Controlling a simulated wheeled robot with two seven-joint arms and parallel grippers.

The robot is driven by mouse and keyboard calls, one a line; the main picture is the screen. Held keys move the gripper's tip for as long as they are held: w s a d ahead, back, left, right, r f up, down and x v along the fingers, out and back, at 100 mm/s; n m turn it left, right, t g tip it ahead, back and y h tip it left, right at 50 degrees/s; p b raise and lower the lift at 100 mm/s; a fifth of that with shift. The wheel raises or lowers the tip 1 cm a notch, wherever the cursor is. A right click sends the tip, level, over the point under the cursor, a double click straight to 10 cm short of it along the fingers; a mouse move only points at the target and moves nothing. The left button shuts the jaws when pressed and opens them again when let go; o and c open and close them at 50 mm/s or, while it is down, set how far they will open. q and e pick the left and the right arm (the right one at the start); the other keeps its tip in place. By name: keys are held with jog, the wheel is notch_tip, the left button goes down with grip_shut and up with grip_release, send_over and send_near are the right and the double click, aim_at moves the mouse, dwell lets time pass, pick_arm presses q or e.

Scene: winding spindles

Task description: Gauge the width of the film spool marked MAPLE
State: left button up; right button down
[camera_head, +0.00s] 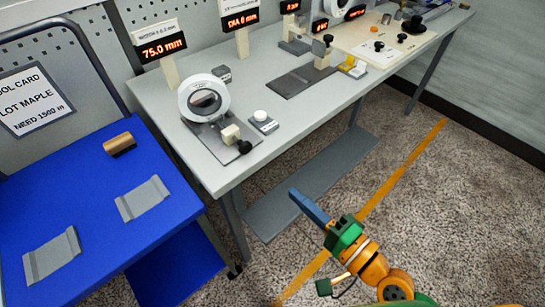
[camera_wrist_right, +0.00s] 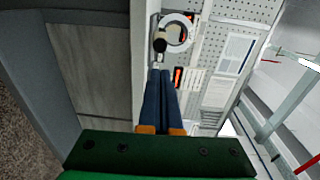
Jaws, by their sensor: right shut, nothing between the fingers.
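A brown cylinder (camera_head: 119,144), which looks like a spool, lies on the blue cart top at the left; I cannot read any mark on it. A card (camera_head: 35,99) behind the cart reads LOT MAPLE and NEED 1500 m. A station with a white ring (camera_head: 203,97), a base plate and a black knob (camera_head: 244,147) stands on the grey bench beside a display (camera_head: 163,48) reading 75.0 mm. The ring also shows in the right wrist view (camera_wrist_right: 188,33). My right gripper (camera_head: 293,191) is shut and empty, in front of the bench edge. My left gripper is out of view.
Two grey cradles (camera_head: 143,198) (camera_head: 51,257) on the blue cart (camera_head: 95,215) are empty. More stations and displays (camera_head: 242,19) line the grey bench (camera_head: 217,173). A cream board (camera_head: 362,50) holds black knobs at the far right. Open carpet lies in front.

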jog(key=p, duration=0.3)
send_near(247, 149)
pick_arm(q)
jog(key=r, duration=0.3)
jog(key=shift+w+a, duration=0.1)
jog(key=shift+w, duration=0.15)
pick_arm(e)
jog(key=x, duration=0.6)
jog(key=shift+w+a, duration=0.25)
jog(key=shift+w, duration=0.1)
